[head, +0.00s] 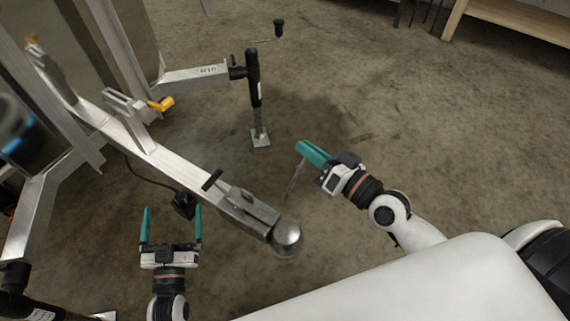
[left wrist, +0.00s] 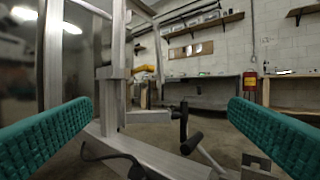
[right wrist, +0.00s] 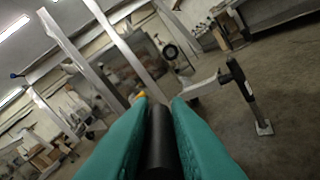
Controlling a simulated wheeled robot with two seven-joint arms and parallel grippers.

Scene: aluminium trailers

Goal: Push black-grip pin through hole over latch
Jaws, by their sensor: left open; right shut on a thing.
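The black-grip pin is held in my right gripper (head: 308,152). Its thin metal shank (head: 294,180) points down in the head view, and its black grip (right wrist: 160,140) shows between the teal fingers in the right wrist view. The silver coupler with its latch (head: 250,208) is at the front end of the trailer tongue, left of and below the pin; the two are apart. The latch hole is too small to make out. My left gripper (head: 172,212) is open and empty, left of the coupler, its fingers pointing towards the tongue.
The aluminium tongue (head: 165,163) runs to the upper left. A short black bar (head: 212,180) stands on it behind the coupler. A black plug on a cable (head: 184,205) is beside the tongue. A jack stand (head: 254,85) stands behind. The floor right of the coupler is clear.

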